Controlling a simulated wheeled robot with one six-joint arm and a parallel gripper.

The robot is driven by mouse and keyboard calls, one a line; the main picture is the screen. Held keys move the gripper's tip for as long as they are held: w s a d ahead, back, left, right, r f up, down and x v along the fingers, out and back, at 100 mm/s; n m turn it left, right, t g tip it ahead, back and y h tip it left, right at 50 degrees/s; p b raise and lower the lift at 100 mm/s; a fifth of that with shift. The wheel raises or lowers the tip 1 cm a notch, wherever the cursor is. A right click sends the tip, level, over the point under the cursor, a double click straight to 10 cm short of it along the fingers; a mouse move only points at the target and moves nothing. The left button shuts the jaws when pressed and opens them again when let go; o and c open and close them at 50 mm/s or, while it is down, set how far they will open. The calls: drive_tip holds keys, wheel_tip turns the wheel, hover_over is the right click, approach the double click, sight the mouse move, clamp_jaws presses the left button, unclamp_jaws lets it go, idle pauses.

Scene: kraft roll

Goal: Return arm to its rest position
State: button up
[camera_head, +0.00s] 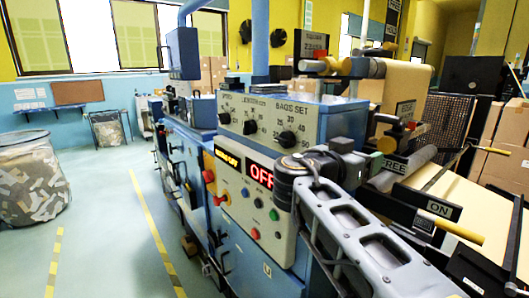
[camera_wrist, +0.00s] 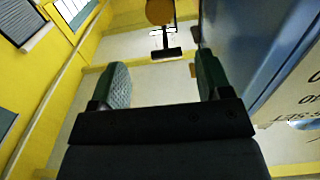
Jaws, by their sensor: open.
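My gripper (camera_wrist: 163,76) shows in the wrist view with its two padded fingers wide apart and nothing between them. Beyond the fingers are pale and yellow surfaces and a small round orange-brown thing on a dark mount (camera_wrist: 160,14). The blue machine housing (camera_wrist: 245,50) fills the right of that view, close beside the right finger. In the head view my grey arm rises from the lower right and bends in front of the machine's control panel (camera_head: 265,245). My gripper's fingers cannot be made out there.
The blue machine carries a dial box (camera_head: 270,118) and a red display reading "OFF" (camera_head: 259,176). Brown paper (camera_head: 408,85), rollers and a yellow-ended lever (camera_head: 455,230) near an "ON" label lie at right. A wire bin (camera_head: 32,180) stands far left. Open floor (camera_head: 105,200) lies left of the machine.

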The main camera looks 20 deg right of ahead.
drive_tip(key=s+a+f+n+y, duration=0.1)
drive_tip(key=a+f+n+y, duration=0.3)
drive_tip(key=f, duration=0.6)
drive_tip(key=s+a+f+n+g+y, duration=0.1)
drive_tip(key=a+f+n+y, duration=0.4)
drive_tip(key=f, duration=0.5)
drive_tip(key=s+a+f+n+g+y, duration=0.1)
drive_tip(key=s+a+f+n+y, duration=0.1)
drive_tip(key=a+f+n+y, duration=0.3)
drive_tip(key=a+f+y, duration=0.3)
drive_tip(key=f, duration=0.3)
drive_tip(key=shift+s+a, duration=0.3)
drive_tip(key=shift+s, duration=0.05)
